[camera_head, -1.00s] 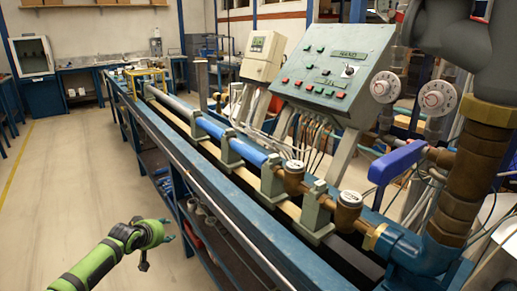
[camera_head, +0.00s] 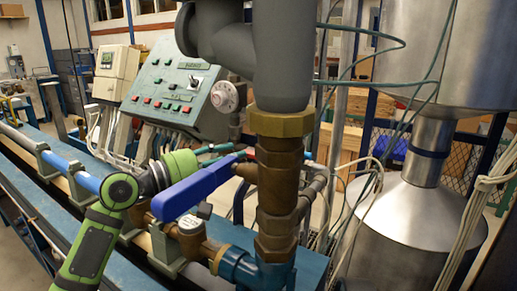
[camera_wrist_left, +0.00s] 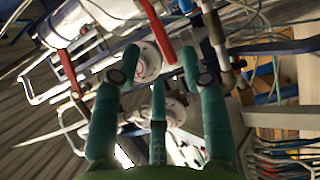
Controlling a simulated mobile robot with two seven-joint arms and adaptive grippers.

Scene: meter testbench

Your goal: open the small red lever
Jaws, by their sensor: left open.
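In the left wrist view a red lever (camera_wrist_left: 158,32) lies just beyond the fingertips, near a round pale disc. I cannot tell which is the small lever. In the head view only a bit of red (camera_head: 250,154) shows behind the blue lever. My left gripper (camera_wrist_left: 158,66) is open, with nothing visible between its teal fingers. In the head view my left gripper (camera_head: 226,152) is partly hidden behind the blue lever. My right gripper is not in view.
The big blue lever (camera_head: 195,190) and thick brown pipe (camera_head: 276,190) stand close in front of my left gripper. The control panel (camera_head: 178,88) is behind. A steel tank (camera_head: 405,235) stands at the right. Loose cables hang around the pipes.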

